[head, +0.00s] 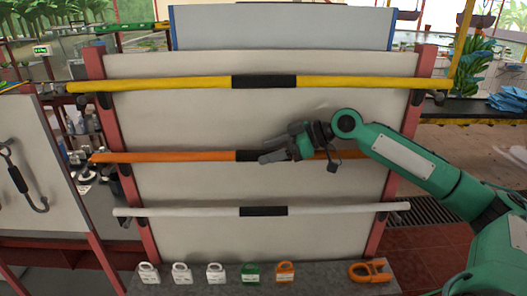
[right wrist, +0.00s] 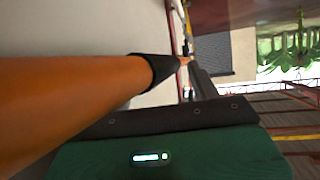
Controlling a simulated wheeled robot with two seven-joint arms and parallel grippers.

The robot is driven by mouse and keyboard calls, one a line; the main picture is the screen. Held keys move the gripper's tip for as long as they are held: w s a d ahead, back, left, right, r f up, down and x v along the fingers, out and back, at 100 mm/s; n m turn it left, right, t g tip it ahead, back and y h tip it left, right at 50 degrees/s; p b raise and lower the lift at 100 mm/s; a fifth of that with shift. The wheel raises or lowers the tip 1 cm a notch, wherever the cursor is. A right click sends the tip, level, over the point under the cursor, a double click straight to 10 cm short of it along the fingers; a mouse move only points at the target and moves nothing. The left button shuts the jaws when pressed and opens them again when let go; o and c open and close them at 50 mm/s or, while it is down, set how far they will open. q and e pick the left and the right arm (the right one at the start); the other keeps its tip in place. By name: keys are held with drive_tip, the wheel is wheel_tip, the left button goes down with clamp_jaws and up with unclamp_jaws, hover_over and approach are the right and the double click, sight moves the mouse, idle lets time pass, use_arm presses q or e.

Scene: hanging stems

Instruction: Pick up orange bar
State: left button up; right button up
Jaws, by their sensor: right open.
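The orange bar (head: 170,157) lies across the pale panel in the middle row, with a black band at its middle. My right gripper (head: 270,149) is open in front of the bar, at and just right of the black band, and hides part of it. In the right wrist view the orange bar (right wrist: 75,100) runs large and close from the left, with the black band (right wrist: 165,70) towards the centre. A dark finger (right wrist: 203,83) shows beside the band. I cannot tell whether the fingers touch the bar. My left gripper is not in view.
A yellow bar (head: 170,85) hangs above and a white bar (head: 180,212) below, on the panel between red posts (head: 105,120). Several padlocks, including a green one (head: 251,273), and an orange shackle (head: 369,271) stand on the grey ledge (head: 325,280) below.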

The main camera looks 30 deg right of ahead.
drive_tip(key=c, duration=1.2)
drive_tip(key=shift+o, duration=0.2)
drive_tip(key=shift+r, duration=0.1)
drive_tip(key=shift+r+b, duration=0.3)
drive_tip(key=shift+r, duration=0.05)
drive_tip(key=shift+c, duration=0.7)
wheel_tip(320, 180, up, 2)
drive_tip(key=shift+r+b, duration=0.15)
drive_tip(key=shift+b, duration=0.25)
drive_tip(key=shift+s+a+b, duration=0.15)
drive_tip(key=shift+s+b, duration=0.15)
drive_tip(key=shift+b, duration=0.1)
drive_tip(key=s+a+b, duration=0.2)
drive_tip(key=s+b, duration=0.1)
drive_tip(key=s, duration=0.1)
drive_tip(key=s+a+b, duration=0.3)
drive_tip(key=s, duration=0.2)
drive_tip(key=s+a+b, duration=0.3)
drive_tip(key=s, duration=0.1)
drive_tip(key=shift+s+a, duration=0.25)
drive_tip(key=shift+s, duration=0.15)
clamp_jaws()
drive_tip(key=shift+s+a+r, duration=0.2)
drive_tip(key=shift+s+a, duration=0.1)
drive_tip(key=shift+s, duration=0.2)
